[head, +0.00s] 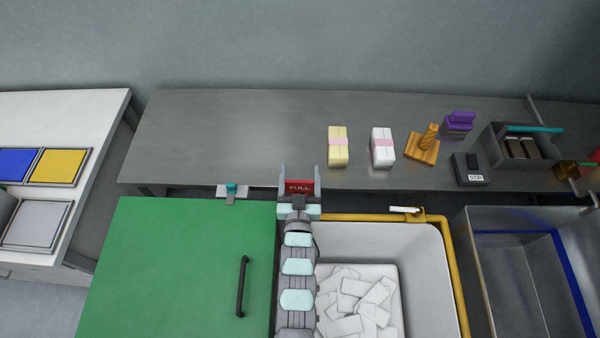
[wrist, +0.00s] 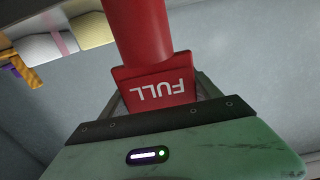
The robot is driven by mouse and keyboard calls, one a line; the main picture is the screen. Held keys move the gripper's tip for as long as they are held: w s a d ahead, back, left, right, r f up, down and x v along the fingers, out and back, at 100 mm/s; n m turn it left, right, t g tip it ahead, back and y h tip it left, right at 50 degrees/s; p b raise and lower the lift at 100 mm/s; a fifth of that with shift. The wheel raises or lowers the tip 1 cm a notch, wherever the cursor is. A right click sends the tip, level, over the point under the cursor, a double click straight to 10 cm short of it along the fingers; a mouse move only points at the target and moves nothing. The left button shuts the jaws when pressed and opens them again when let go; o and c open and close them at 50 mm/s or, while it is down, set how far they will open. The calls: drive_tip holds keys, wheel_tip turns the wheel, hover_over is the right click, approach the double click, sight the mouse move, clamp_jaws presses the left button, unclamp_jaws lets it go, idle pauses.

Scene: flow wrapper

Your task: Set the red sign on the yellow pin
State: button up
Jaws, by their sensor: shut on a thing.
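The red sign (head: 299,186) with white lettering "FULL" is between the fingers of my gripper (head: 299,177), which is shut on it. In the wrist view the sign (wrist: 158,88) appears with its lettering upside down and a thick red cylinder (wrist: 138,30) beyond it. In the head view my gripper is over the front edge of the grey bench, left of the white bin's back edge. A yellow bracket (head: 416,216) sits on the bin's yellow frame at the back right; I cannot clearly make out a pin there.
The grey bench (head: 220,130) holds a cream pack (head: 337,147), a white pack (head: 382,148), an orange stand (head: 422,148), purple blocks (head: 459,122) and a dark box (head: 470,170). A green cover (head: 180,270) lies left of the bin. The bench's left part is clear.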

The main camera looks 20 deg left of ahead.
drive_tip(key=o, duration=1.4)
drive_tip(key=shift+o, duration=0.2)
wheel_tip(320, 180, up, 8)
drive_tip(key=p, duration=0.3)
idle(0.4)
